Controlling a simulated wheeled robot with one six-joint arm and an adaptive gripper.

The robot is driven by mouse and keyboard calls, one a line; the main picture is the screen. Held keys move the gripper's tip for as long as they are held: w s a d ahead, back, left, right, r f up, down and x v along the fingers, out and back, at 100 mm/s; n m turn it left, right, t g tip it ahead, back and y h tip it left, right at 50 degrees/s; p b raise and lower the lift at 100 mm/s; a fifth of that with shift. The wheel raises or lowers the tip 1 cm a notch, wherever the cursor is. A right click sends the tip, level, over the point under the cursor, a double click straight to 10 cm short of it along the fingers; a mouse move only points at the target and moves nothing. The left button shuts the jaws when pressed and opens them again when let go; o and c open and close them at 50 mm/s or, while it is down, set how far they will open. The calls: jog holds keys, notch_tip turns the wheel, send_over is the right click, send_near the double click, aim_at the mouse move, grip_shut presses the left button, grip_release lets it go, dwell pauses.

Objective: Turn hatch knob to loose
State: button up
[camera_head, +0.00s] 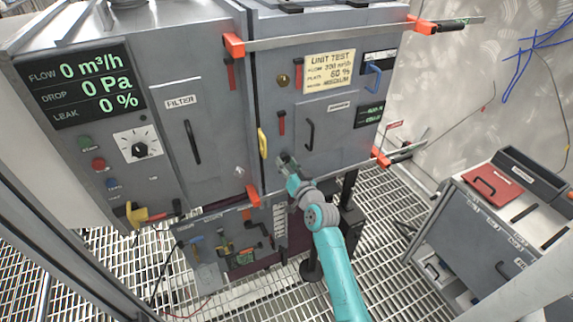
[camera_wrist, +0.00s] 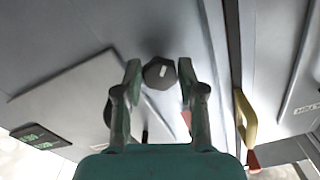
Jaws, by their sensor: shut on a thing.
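The hatch knob (camera_wrist: 160,73) is a dark, many-sided knob with a short white mark on its face, seen in the wrist view on the grey panel. My gripper (camera_wrist: 160,80) has one finger on each side of the knob and is shut on it. In the head view my gripper (camera_head: 287,163) is at the lower left of the right-hand cabinet door, left of the hatch panel labelled with a small plate (camera_head: 338,107). There the gripper mostly hides the knob. The white mark runs roughly upright in the wrist view.
A yellow handle (camera_head: 263,143) stands close left of my gripper, and a black hatch handle (camera_head: 309,134) to its right. Red-ended bars (camera_head: 380,157) stick out at the door's right side. A grey cart (camera_head: 490,225) stands at the right. Grating floor lies below.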

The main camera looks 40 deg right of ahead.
jog(key=n, duration=0.4)
jog(key=shift+d+f, duration=0.1)
jog(key=shift+f, duration=0.05)
jog(key=shift+d+n, duration=0.1)
jog(key=shift+n, duration=1.7)
jog(key=o, duration=1.1)
jog(key=shift+o, duration=0.2)
jog(key=v, duration=1.2)
jog(key=shift+s, duration=0.1)
